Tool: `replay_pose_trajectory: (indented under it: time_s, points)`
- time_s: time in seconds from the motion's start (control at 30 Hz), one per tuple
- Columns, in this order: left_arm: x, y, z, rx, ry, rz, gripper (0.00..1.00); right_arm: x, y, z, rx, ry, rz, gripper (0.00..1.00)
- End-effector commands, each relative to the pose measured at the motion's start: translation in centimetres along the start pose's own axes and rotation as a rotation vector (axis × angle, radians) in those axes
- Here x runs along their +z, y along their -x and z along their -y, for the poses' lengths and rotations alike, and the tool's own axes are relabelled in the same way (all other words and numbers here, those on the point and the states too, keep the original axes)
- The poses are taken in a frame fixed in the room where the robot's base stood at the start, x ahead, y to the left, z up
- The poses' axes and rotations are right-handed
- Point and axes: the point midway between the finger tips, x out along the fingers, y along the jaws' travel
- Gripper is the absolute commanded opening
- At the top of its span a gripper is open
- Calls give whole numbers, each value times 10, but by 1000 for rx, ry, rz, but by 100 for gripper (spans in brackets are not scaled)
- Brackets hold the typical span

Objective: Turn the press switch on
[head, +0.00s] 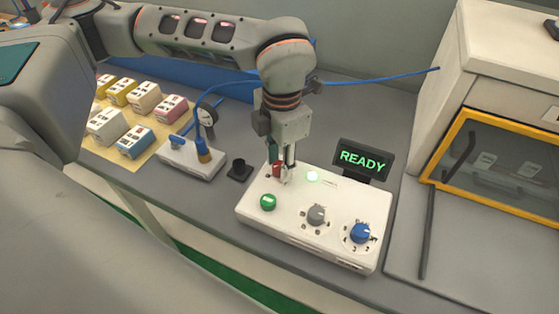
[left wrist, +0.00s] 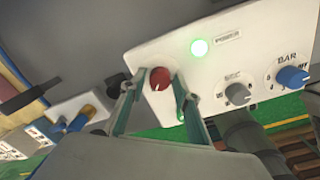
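A white control box (head: 300,247) sits on the grey bench. On it are a red knob (head: 276,170), a green button (head: 268,202), a grey dial (head: 316,215) and a blue dial (head: 360,233). A round light (head: 312,176) glows green. I cannot tell by label which control is the press switch. My left gripper (head: 283,175) points down at the red knob. In the left wrist view the red knob (left wrist: 160,78) shows between the tips of the open left fingers (left wrist: 159,77); contact is unclear. My right gripper is not in view.
A small display (head: 362,160) behind the box reads READY. A power strip (head: 190,158) with a blue plug and cable lies left. Several coloured blocks (head: 135,140) stand further left. A cabinet with a yellow-framed window (head: 500,155) stands right.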

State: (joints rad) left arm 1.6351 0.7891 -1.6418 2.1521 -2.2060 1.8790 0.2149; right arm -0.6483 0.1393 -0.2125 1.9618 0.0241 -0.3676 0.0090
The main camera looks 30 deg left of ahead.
Motion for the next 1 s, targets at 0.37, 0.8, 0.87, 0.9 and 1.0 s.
replay_pose_trajectory:
  time_s: [0.37,0.8,0.87,0.9,1.0]
  points:
    - [0,1,0,0,1,-1,39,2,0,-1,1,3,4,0]
    - [1,72,0,2,2,3,39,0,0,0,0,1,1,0]
    - [1,83,0,1,1,3,39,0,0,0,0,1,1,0]
    - [1,90,0,2,1,3,39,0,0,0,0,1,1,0]
    - [1,104,0,1,1,2,39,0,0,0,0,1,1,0]
